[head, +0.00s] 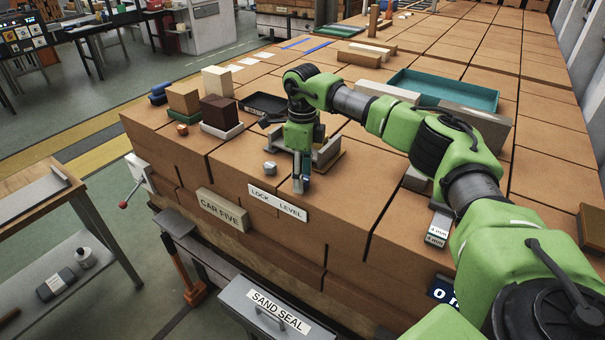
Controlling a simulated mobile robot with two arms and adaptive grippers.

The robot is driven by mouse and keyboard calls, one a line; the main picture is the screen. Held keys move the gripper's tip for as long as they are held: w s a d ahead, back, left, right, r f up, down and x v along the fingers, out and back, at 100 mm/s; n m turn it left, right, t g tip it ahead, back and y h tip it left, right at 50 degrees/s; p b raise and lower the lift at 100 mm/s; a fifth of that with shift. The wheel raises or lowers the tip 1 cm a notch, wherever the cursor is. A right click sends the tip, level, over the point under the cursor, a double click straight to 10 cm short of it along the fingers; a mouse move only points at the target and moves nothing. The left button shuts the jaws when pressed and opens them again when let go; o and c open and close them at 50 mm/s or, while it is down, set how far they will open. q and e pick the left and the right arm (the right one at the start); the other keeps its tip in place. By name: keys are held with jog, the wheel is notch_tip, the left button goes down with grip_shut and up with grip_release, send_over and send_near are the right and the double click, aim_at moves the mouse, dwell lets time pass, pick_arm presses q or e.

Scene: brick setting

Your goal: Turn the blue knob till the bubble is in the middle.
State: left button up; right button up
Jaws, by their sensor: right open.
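My right gripper (301,184) points down at the front edge of the brick stack, just above the white "LOCK LEVEL" label (278,204). It is open. A small dark blue patch shows at its fingertips; I cannot tell whether this is the blue knob, and the fingers cover most of that spot. A grey metal fixture on a tan base (328,158) stands just behind the gripper, partly hidden by it. No bubble can be made out. A small grey knob-like piece (270,168) sits left of the gripper. My left gripper is not in view.
A black tray (266,103), a dark red block (219,112) and other blocks stand to the left. A teal tray (443,89) and a long pale bar (462,118) lie behind my right arm. Grey "4 mm" pieces (438,226) lie to the right.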

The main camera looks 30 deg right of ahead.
jog(key=c, duration=1.1)
jog(key=shift+m, duration=0.3)
jog(key=m, duration=0.4)
jog(key=shift+r, duration=0.1)
jog(key=m, duration=1.1)
jog(key=shift+w+r, duration=0.1)
jog(key=m, duration=0.6)
jog(key=shift+m, duration=0.4)
